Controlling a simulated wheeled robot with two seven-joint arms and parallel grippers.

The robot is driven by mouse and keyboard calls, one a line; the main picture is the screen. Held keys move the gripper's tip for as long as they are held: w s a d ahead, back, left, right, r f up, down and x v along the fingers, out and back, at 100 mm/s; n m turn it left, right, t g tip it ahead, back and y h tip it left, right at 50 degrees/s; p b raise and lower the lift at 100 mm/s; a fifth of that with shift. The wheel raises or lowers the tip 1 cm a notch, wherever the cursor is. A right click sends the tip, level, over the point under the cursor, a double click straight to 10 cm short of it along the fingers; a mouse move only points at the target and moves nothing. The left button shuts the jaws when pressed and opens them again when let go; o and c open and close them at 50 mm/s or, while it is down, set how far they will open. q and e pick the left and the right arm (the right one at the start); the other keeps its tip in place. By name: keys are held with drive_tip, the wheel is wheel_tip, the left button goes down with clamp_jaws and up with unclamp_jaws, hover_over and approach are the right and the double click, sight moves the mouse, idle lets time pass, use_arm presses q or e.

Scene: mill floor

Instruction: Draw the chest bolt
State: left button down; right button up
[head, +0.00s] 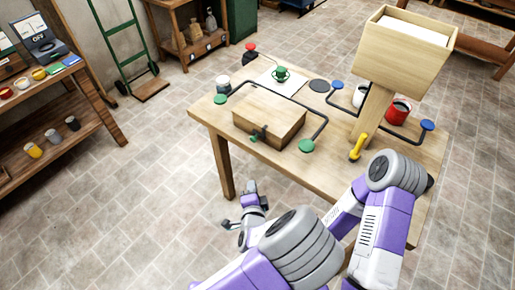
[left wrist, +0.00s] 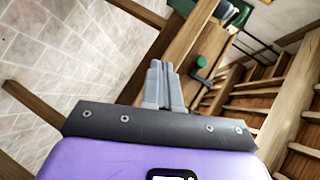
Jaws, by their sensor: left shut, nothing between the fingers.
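The wooden chest (head: 268,117) sits closed on the table (head: 335,168) in the head view. A small dark bolt (head: 258,133) is on its front face, low and near the middle. My left gripper (head: 232,225) is in front of the table and below its top, apart from the chest. In the left wrist view its fingers (left wrist: 163,78) are together and empty. A green round knob (left wrist: 212,42) shows beyond them, with a dark fitting beside it; I cannot tell whether that is the bolt. My right gripper is not visible.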

use_arm(q)
drive_tip(key=d+r+m+t+h, duration=0.1)
drive_tip(key=d+r+m+t, duration=0.1)
drive_tip(key=r, duration=0.5)
drive_tip(key=shift+d+m+t, duration=0.3)
drive_tip(key=shift+d+t, duration=0.2)
drive_tip(key=shift+d, duration=0.5)
drive_tip(key=b, duration=0.2)
approach(255, 138)
drive_tip(key=w+d, duration=0.1)
drive_tip(key=w+d+f, duration=0.1)
drive_tip(key=w+d, duration=0.1)
drive_tip(key=shift+w+d, duration=0.1)
drive_tip(key=shift+d, duration=0.2)
drive_tip(key=shift+w+a+f+b, duration=0.2)
drive_tip(key=shift+w+a+b, duration=0.45)
drive_tip(key=shift+w+a, duration=0.7)
drive_tip(key=shift+w, duration=0.05)
